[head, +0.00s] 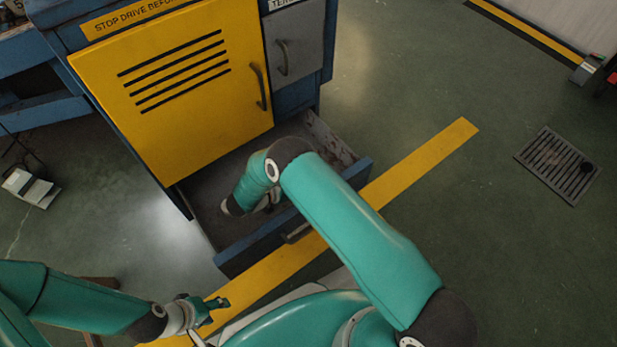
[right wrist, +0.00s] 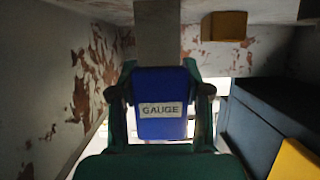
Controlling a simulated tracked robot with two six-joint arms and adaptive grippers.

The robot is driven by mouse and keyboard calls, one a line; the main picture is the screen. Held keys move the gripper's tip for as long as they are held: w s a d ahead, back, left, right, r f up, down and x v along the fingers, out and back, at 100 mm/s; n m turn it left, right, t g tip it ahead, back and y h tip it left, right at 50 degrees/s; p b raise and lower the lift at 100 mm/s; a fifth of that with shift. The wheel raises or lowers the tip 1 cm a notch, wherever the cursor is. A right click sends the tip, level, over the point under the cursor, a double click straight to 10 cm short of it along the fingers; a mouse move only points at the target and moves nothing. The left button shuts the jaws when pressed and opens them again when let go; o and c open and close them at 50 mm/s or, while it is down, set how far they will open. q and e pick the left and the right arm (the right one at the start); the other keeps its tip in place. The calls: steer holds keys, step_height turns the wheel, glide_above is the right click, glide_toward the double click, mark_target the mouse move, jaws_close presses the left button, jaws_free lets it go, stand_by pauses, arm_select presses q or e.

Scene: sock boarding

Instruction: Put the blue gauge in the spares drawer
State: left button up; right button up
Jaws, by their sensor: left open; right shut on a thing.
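The blue gauge (right wrist: 160,78), with a white label reading GAUGE, is between the fingers of my right gripper (right wrist: 163,95) in the right wrist view. That gripper is shut on it. In the head view my right arm reaches down into an open drawer (head: 240,251) at the bottom of the blue cabinet; the gauge is hidden there by the arm. Whether the gauge touches the drawer floor I cannot tell. My left gripper (head: 207,309) is open and empty at the lower left, in front of the drawer and apart from it.
A yellow louvred door (head: 190,95) and a grey door (head: 294,45) are above the drawer, both closed. Worn, peeling drawer walls (right wrist: 85,85) surround the right gripper. A small yellow block (right wrist: 224,26) shows ahead. The floor to the right is clear around a drain grate (head: 557,165).

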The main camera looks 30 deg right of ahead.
steer(key=o, duration=1.2)
steer(key=shift+r, duration=0.1)
steer(key=shift+a+r, duration=0.15)
steer(key=shift+a, duration=0.1)
steer(key=shift+p+v, duration=1.7)
steer(key=shift+v, duration=4)
steer(key=shift+s, duration=0.15)
